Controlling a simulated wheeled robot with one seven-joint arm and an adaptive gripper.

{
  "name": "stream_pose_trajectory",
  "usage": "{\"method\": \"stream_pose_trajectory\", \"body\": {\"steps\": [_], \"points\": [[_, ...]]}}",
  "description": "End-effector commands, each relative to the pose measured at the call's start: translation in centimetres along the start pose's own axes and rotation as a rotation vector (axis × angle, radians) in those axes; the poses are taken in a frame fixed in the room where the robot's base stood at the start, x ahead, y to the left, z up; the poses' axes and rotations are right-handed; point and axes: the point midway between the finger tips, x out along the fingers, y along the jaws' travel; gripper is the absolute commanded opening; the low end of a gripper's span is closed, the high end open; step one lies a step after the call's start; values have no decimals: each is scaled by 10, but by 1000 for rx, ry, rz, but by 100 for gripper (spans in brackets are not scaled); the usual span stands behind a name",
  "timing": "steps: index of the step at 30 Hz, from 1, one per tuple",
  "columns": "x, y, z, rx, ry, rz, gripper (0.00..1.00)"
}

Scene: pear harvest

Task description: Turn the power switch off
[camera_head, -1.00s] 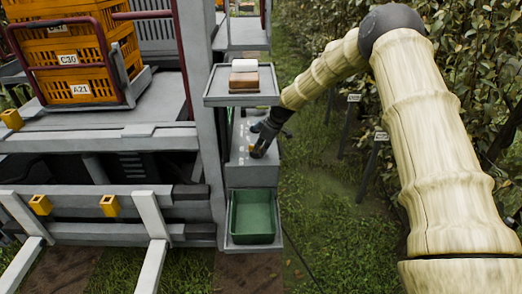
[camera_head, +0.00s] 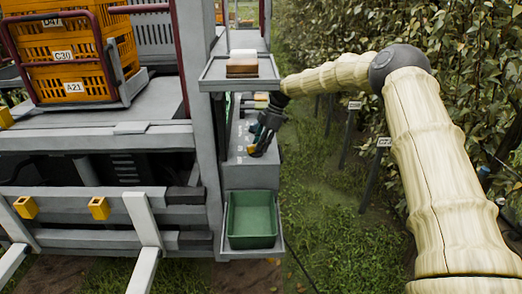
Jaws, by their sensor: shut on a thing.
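A grey control box (camera_head: 262,176) is fixed to the machine's right-hand post, below a small shelf. My gripper (camera_head: 256,150) reaches down onto its top from the right, fingers pointing down and left. It is shut on a small part with an orange-yellow patch at the fingertips. This part sits where the power switch would be; the fingers hide most of it, and its on or off position cannot be read.
The shelf (camera_head: 213,80) above holds a brown-and-white block (camera_head: 242,66). A green bin (camera_head: 252,224) hangs below the box. Orange crates (camera_head: 60,75) stand on the machine at left. Leafy hedge and small sign posts (camera_head: 378,165) line the right; grass lies between.

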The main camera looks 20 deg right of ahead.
Motion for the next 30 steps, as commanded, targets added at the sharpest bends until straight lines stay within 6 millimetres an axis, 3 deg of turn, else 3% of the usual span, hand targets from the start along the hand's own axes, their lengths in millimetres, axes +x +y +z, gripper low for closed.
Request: {"method": "stream_pose_trajectory", "body": {"steps": [12, 28, 29, 30], "points": [[-1, 5, 1, -165, -3, -65, 0], [-2, 6, 0, -188, -3, -73, 0], [-2, 6, 0, -188, -3, -73, 20], [-2, 6, 0, -187, -3, -73, 27]]}}
